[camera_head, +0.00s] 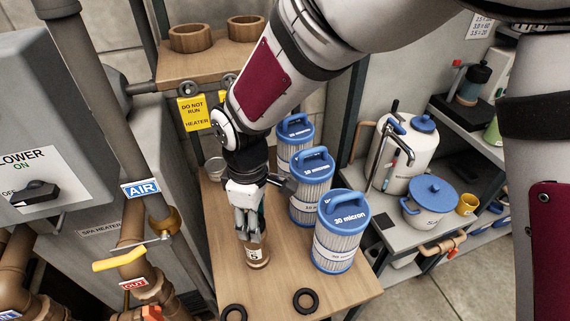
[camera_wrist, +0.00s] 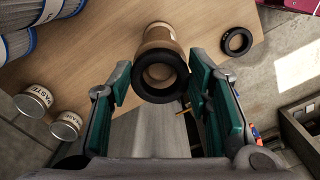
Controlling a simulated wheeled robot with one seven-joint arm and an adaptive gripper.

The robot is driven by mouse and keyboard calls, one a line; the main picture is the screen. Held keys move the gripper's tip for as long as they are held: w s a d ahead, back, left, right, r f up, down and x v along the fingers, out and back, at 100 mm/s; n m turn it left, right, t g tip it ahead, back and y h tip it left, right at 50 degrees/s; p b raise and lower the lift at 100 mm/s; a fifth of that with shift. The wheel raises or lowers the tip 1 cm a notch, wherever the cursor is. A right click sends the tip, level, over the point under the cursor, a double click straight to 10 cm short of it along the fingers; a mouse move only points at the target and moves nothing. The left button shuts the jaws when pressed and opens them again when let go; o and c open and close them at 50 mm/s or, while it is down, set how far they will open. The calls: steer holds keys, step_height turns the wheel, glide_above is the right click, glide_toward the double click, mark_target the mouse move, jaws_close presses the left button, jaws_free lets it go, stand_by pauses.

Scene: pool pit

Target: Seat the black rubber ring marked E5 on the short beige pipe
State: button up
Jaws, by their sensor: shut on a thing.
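A short beige-brown pipe (camera_head: 258,256) with a white label stands upright on the wooden table. My gripper (camera_head: 248,234) is over its top, pointing down. In the wrist view the pipe (camera_wrist: 158,33) lies beyond a black rubber ring (camera_wrist: 160,98), which sits between my two teal finger pads, lined up with the pipe's open end. My gripper is shut on this ring. I cannot tell whether the ring is around the pipe's end or just above it. Its marking cannot be read. In the head view my fingers hide the ring.
Two other black rings (camera_head: 305,301) (camera_head: 233,313) lie at the table's front. Blue-capped filter cartridges (camera_head: 340,232) stand close on the right. Two tins (camera_wrist: 34,100) show in the wrist view. A grey heater cabinet and pipes with a yellow valve handle (camera_head: 119,259) are at left.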

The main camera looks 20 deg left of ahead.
steer(key=shift+f+b, duration=0.3)
steer(key=shift+f, duration=0.45)
stand_by(1.0)
stand_by(0.4)
steer(key=o, duration=1.3)
step_height(320, 180, up, 8)
steer(key=p, duration=0.3)
stand_by(0.7)
stand_by(0.3)
